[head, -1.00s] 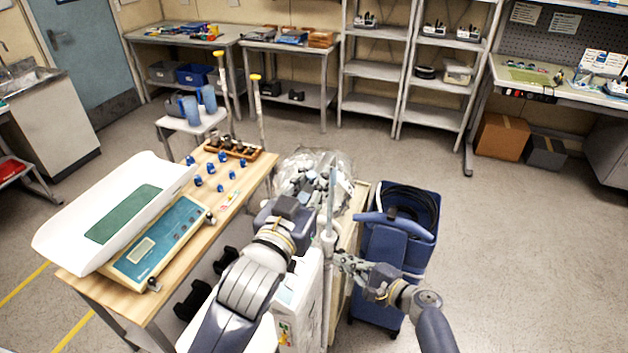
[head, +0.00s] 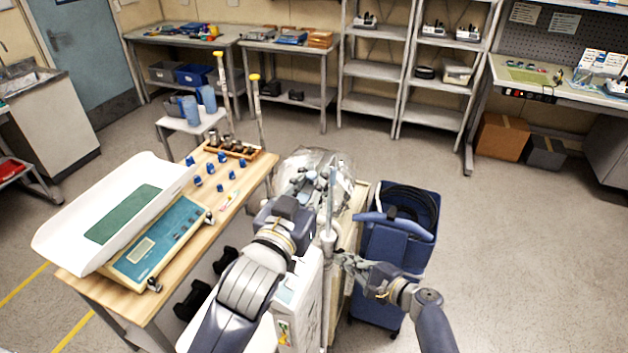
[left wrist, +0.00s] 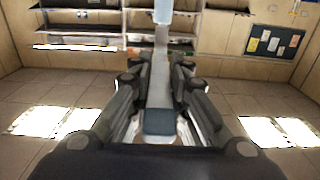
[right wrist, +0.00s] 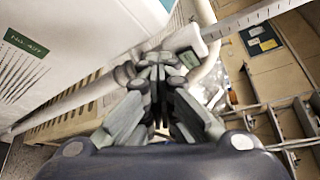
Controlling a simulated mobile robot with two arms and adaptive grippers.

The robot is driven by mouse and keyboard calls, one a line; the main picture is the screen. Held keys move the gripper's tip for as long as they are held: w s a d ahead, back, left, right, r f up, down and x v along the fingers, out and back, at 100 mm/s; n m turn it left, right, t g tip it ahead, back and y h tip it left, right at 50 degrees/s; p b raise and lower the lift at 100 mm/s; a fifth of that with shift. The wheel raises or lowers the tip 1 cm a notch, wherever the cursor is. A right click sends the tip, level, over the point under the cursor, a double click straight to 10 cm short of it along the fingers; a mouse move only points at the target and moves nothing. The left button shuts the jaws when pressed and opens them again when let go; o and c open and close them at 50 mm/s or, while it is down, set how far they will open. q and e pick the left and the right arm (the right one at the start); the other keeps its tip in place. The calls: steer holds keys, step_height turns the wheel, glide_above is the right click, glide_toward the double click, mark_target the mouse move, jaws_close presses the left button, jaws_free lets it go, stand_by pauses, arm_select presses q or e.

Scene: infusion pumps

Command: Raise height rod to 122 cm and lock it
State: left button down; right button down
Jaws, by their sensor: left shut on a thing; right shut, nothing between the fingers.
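The height rod (head: 331,215) is a thin pale upright rod in the middle of the head view. My left gripper (head: 321,192) is at its upper part. In the left wrist view the pale rod (left wrist: 161,75) lies between the fingers, and the left gripper (left wrist: 160,72) is shut on it. My right gripper (head: 341,259) is lower, beside the rod. In the right wrist view its shut, empty fingertips (right wrist: 156,68) are close to a white collar (right wrist: 182,40) with a small dark green part (right wrist: 190,58). I cannot tell whether they touch it. The marked scale (right wrist: 258,14) extends beyond the collar; its numbers are unreadable.
A white cabinet (head: 309,290) stands close below the grippers. A blue cart (head: 392,258) is close on the right. A wooden table (head: 237,196) on the left holds a white baby scale (head: 75,228) and small blue parts. The floor at right is clear.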

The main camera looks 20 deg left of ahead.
arm_select(q)
steer(key=shift+d+r, duration=0.1)
arm_select(e)
steer(key=shift+w+a+r, duration=0.1)
steer(key=shift+w+r, duration=0.05)
steer(key=shift+r, duration=0.15)
steer(key=shift+s+a, duration=0.15)
steer(key=shift+s, duration=0.4)
steer(key=d, duration=0.6)
steer(key=shift+d, duration=0.15)
steer(key=shift+d, duration=0.15)
steer(key=shift+a+f, duration=0.15)
steer(key=shift+a, duration=3)
